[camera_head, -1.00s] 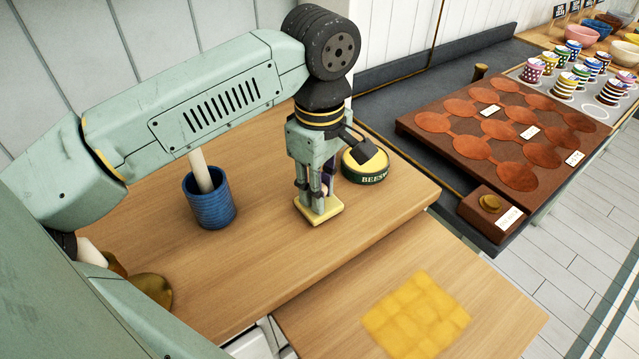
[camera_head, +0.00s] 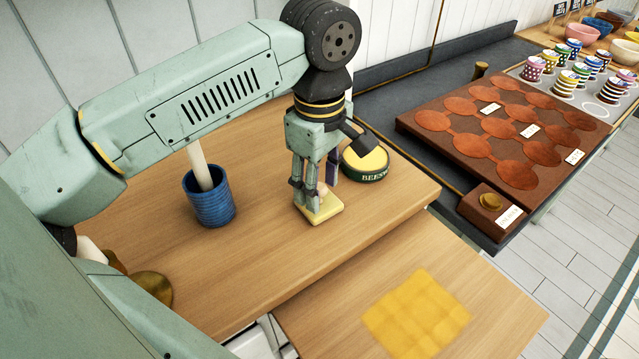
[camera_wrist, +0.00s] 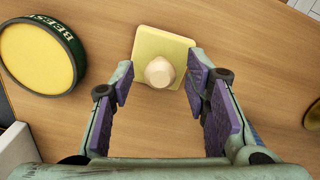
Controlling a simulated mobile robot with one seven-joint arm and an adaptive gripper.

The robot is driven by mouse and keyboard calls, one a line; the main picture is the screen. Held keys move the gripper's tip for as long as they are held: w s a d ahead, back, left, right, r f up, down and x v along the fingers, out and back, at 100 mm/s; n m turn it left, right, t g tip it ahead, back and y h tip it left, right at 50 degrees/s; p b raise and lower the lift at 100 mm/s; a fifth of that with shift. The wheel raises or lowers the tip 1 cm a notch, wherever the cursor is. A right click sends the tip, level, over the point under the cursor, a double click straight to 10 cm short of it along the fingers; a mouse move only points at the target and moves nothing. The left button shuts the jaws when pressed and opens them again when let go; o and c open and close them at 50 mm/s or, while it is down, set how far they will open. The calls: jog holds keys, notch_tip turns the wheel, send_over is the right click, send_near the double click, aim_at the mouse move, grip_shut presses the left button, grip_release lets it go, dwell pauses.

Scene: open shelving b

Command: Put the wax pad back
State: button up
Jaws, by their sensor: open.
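The wax pad (camera_head: 321,209) is a pale yellow square with a knob on top, and it lies flat on the wooden table. It also shows in the wrist view (camera_wrist: 160,50), with its round pale knob. My gripper (camera_head: 318,192) is just above the pad, pointing down. In the wrist view my gripper (camera_wrist: 158,95) is open, with its purple finger pads apart on either side of the knob's line and nothing between them. The beeswax tin (camera_head: 366,163) stands open right beside the pad; it also shows at the left in the wrist view (camera_wrist: 36,55).
A blue ribbed cup (camera_head: 209,199) holding a pale rod stands left of my gripper. A yellow waxy patch (camera_head: 416,314) covers part of the lower board. A brown board with round hollows (camera_head: 480,125) lies at the right. The table's front is clear.

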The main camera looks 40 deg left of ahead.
aim_at(319, 187)
notch_tip(319, 187, up, 11)
jog(key=b, duration=0.1)
dwell(0.7)
